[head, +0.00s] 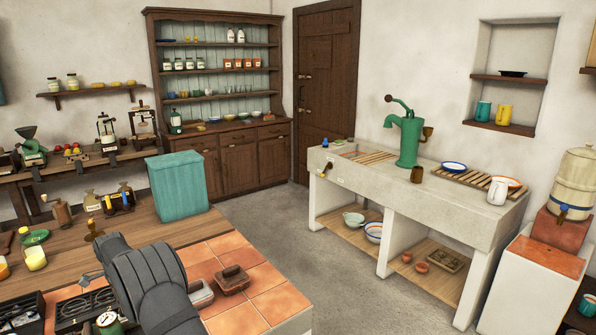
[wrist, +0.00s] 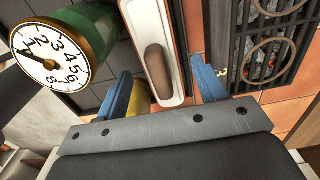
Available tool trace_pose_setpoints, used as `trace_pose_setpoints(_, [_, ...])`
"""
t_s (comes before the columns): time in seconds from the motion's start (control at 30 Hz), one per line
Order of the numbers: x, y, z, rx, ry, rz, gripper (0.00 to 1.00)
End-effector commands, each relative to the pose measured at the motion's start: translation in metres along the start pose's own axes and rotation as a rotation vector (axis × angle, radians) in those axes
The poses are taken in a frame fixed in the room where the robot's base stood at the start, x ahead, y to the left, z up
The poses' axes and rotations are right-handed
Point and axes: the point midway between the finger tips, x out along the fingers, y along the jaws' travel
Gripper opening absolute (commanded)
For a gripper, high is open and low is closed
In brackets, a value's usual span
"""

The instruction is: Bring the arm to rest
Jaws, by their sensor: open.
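My gripper (wrist: 165,92) shows in the wrist view with its two blue fingers apart. Nothing is held between them. A white piece with an orange rim and a brown oval part (wrist: 157,66) lies beyond the gap between the fingers. I cannot tell how far below the fingers it is. In the head view my dark grey arm reaches over the tiled end of the counter at the lower left. The fingertips are hard to make out there.
A green clock (wrist: 62,55) is left of the fingers. A dark rack with rings (wrist: 268,45) is to the right. A teal bin (head: 178,187) stands behind. The floor (head: 290,225) is clear.

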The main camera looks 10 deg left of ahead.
Motion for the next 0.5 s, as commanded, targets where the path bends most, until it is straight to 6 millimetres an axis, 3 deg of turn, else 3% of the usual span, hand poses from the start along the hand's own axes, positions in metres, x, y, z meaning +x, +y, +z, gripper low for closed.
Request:
trace_pose_setpoints(0.1, [0.024,0.001,0.000,0.000,0.000,0.003,0.64])
trace_pose_setpoints(0.3, [-0.008,0.000,0.000,0.000,0.000,-0.002,0.64])
trace_pose_setpoints(0.5, [-0.021,0.000,0.000,0.000,0.000,-0.001,0.64])
